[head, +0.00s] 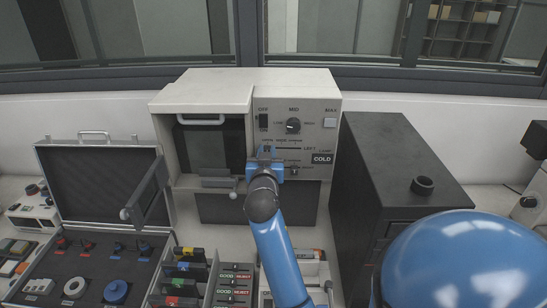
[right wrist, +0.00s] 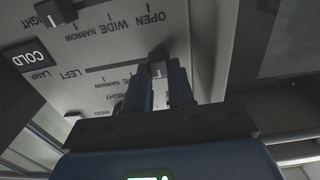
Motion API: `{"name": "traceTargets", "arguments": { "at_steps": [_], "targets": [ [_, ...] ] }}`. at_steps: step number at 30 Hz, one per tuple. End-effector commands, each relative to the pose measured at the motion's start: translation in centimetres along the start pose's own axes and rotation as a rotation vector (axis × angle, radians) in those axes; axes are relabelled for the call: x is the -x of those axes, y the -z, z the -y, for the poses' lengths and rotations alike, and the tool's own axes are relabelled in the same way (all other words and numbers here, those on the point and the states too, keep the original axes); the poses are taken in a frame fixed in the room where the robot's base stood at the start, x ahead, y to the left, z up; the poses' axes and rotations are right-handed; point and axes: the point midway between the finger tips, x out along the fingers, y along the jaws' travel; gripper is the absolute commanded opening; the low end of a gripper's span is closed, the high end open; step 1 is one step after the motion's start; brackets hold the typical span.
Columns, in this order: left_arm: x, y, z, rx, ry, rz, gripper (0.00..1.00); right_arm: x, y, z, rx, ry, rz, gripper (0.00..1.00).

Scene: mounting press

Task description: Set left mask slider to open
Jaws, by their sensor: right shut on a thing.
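The grey machine's front panel (head: 326,117) carries the left mask slider row, marked LEFT in both views. My right gripper (head: 266,152) is at the left end of that row in the head view. In the right wrist view, where the panel appears turned over, the right gripper (right wrist: 163,82) is shut around the small slider knob (right wrist: 157,60). The knob sits at the OPEN-label end of the LEFT row, and is partly hidden by the fingers. My left gripper is not in view.
A lower slider row marked RIGHT is just below. A dial (head: 293,125) and OFF switch (head: 263,121) are above. A black cabinet (head: 395,150) stands close on the right. An open case (head: 98,180) and a tray of colored blocks (head: 182,275) stand at left and front.

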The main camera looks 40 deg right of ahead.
Motion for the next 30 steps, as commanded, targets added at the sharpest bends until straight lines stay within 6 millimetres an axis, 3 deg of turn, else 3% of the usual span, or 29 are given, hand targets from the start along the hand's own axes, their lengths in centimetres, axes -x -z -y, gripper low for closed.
{"name": "traceTargets", "arguments": {
  "at_steps": [4,5,9,24,30],
  "targets": [
    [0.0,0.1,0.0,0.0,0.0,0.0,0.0,0.1,0.1,0.2,-0.003,0.006,0.0,0.0],
    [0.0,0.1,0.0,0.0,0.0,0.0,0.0,0.1,0.1,0.2,-0.003,0.006,-0.001,0.26],
    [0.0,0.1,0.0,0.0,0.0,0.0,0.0,0.0,0.1,0.1,-0.003,0.005,-0.001,0.48],
    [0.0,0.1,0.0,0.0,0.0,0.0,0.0,0.0,0.1,0.1,-0.002,0.004,0.0,0.49],
    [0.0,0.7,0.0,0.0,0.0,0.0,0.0,0.0,0.1,-0.9,-0.002,0.003,0.002,0.49]
  ]
}}
